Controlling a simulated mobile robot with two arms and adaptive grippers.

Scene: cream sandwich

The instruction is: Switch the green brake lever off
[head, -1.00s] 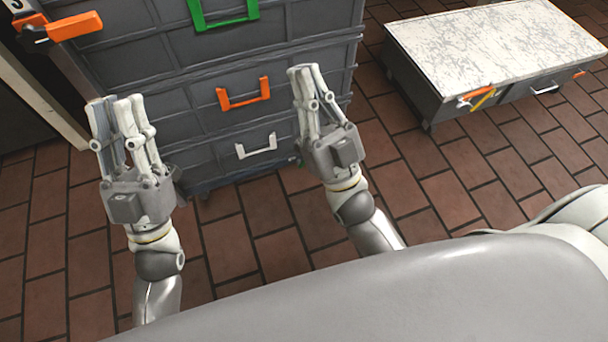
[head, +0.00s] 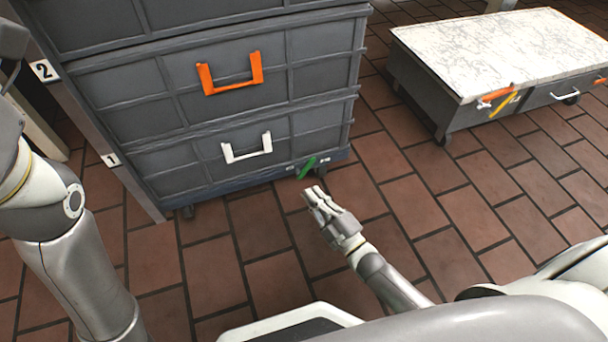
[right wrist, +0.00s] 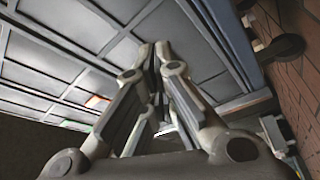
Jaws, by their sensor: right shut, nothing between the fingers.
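The green brake lever (head: 306,168) sits low at the right end of the blue base under the grey crate stack (head: 150,125). My right gripper (head: 313,194) is shut and empty, just below the lever in the head view, with its fingertips pointing toward it. I cannot tell whether they touch. In the right wrist view the closed fingers (right wrist: 152,52) point along the crate side, and the lever cannot be made out. My left arm (head: 60,215) stands at the left of the head view. Its gripper is mostly cut off by the left edge.
The stack has an orange handle (head: 229,72) and a white handle (head: 247,147). A post with number plates (head: 110,160) stands at its left. A low cart with a pale top (head: 500,50) stands at the right. Brick floor (head: 420,210) between them is clear.

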